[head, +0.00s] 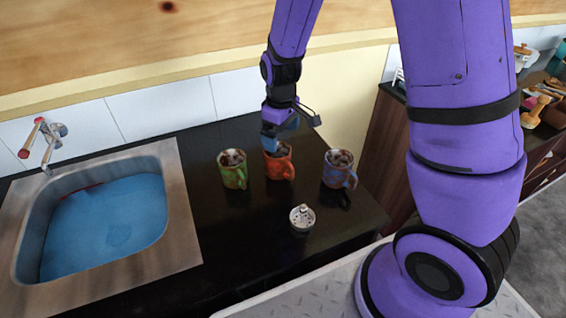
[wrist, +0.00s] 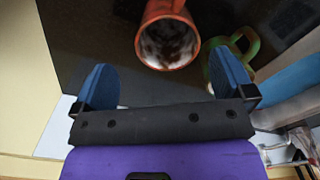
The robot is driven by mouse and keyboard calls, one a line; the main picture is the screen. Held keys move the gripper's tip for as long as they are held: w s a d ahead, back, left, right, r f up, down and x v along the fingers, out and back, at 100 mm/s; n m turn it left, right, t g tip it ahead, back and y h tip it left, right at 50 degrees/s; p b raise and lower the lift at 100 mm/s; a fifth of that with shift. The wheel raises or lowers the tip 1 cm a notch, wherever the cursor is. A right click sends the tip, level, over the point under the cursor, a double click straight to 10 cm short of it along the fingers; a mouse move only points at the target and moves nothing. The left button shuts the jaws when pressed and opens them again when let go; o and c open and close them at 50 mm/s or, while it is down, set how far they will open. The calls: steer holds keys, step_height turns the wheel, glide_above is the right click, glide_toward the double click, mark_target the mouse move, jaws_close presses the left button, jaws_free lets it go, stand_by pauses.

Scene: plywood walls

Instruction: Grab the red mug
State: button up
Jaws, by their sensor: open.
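The red mug (head: 280,163) is orange-red and stands upright on the black counter, between a green mug (head: 232,170) and a blue mug (head: 339,170). In the wrist view the red mug (wrist: 168,38) shows its open rim and dark-stained inside, just ahead of my fingers. My gripper (head: 278,135) is above and at the back of the red mug in the head view. In the wrist view my gripper (wrist: 168,84) has its two blue fingers wide apart with nothing between them. The green mug (wrist: 232,50) is close to the right finger there.
A sink (head: 105,220) with blue water fills the left of the counter (head: 160,285). A small whitish round item (head: 302,217) stands in front of the mugs. A tiled wall (head: 155,107) is behind. The counter between sink and green mug is clear.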

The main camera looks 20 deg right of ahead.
mark_target(279, 159)
step_height(279, 159, down, 3)
steer(key=shift+f, duration=0.2)
steer(key=f, duration=0.4)
steer(key=shift+s+a, duration=0.25)
steer(key=shift+a, duration=0.1)
steer(key=shift+f, duration=0.6)
steer(key=c, duration=1.1)
